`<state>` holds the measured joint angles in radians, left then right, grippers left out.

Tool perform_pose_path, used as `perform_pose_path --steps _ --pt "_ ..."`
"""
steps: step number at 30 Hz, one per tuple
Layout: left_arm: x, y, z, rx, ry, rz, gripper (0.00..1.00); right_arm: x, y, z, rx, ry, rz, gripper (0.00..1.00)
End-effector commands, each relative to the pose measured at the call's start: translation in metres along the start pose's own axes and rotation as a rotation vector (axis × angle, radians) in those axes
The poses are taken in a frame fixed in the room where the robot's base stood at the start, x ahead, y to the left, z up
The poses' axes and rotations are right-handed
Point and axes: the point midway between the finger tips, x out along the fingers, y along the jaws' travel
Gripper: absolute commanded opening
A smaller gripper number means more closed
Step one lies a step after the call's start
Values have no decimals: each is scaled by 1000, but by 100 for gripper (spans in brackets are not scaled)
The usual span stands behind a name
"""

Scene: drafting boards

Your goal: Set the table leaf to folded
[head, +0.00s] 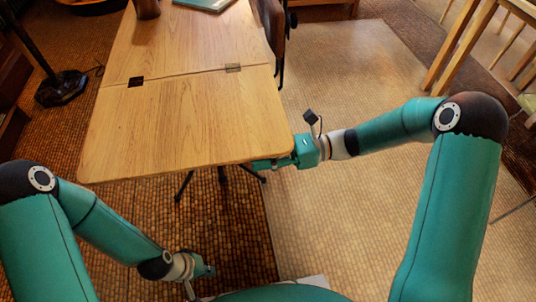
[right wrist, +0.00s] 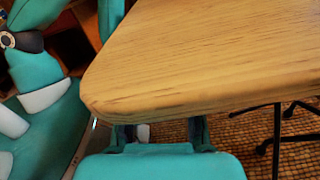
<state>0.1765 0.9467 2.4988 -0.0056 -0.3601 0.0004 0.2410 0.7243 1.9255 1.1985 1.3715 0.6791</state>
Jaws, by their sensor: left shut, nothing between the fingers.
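The wooden table leaf (head: 190,125) is the near part of the table top. My left gripper (head: 205,271) is shut and empty, low and away from the leaf.
A brown cup (head: 147,9) and a teal book (head: 205,3) stand on the far part. A dark chair (head: 273,25) is beside the table's right side. A black stand base (head: 61,88) is at left. Dark legs (head: 222,176) show under the leaf.

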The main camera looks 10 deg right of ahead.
Motion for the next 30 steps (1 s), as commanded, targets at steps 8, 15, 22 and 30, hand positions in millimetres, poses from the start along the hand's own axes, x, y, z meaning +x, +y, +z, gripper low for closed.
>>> perform_pose_path --steps 8,15,22,30 --pt "0 0 0 0 0 0 0 0 0 0 0 0 -1 0" --pt "0 -1 -1 -4 3 -1 0 -20 -2 0 -2 0 -9 0" --pt "-9 3 0 0 0 0 0 -2 2 7 15 -2 -2 0" --pt "-48 17 0 0 0 0 0 2 11 38 103 -2 2 0"
